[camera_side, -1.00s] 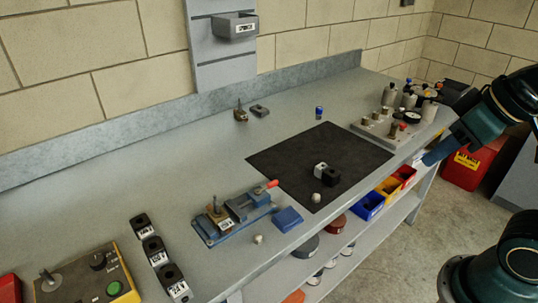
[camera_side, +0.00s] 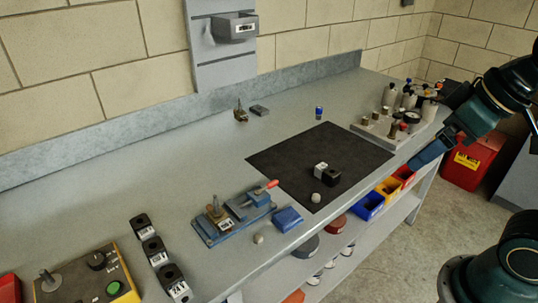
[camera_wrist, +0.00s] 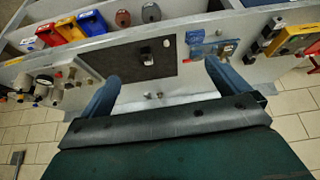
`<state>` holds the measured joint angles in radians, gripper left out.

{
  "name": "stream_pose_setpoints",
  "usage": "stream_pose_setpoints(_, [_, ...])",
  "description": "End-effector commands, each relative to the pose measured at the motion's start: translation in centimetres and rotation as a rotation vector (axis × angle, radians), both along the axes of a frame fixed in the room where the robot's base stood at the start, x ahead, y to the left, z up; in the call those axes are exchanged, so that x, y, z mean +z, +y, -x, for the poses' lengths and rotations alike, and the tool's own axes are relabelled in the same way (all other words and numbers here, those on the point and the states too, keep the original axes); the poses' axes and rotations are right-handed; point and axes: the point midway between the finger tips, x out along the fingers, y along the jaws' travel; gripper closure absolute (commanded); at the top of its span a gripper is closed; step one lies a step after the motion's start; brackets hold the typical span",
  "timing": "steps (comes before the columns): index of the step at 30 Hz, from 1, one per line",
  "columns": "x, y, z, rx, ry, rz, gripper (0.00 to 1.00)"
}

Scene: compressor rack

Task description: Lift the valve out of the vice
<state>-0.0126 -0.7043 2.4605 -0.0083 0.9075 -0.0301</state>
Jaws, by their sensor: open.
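The blue vice (camera_side: 250,207) sits on the bench near its front edge, with a red-tipped handle at its right. The valve (camera_side: 215,209), a small brass-coloured body with an upright stem, stands at the vice's left end. How firmly the jaws hold it is too small to tell. The vice also shows in the wrist view (camera_wrist: 197,47), upper right of centre; the valve is unclear there. My gripper (camera_side: 425,158) is open and empty off the bench's front right, far from the vice. Its two blue fingers are spread wide in the wrist view (camera_wrist: 162,85).
A black mat (camera_side: 300,160) with a small black-and-white block lies right of the vice. A blue block (camera_side: 287,219) is beside the vice. A manifold with fittings (camera_side: 395,130) stands at right. A yellow control box (camera_side: 85,275) and black blocks (camera_side: 153,250) are at left.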

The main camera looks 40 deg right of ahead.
Motion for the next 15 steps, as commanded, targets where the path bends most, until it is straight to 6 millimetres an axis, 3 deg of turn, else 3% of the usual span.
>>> stream_pose_setpoints(5, [1.2, 0.9, -2.5, 0.101, 0.031, 0.025, 0.00])
stream_pose_setpoints(15, [3.1, 4.0, -9.2, 0.371, 0.098, 0.090, 0.00])
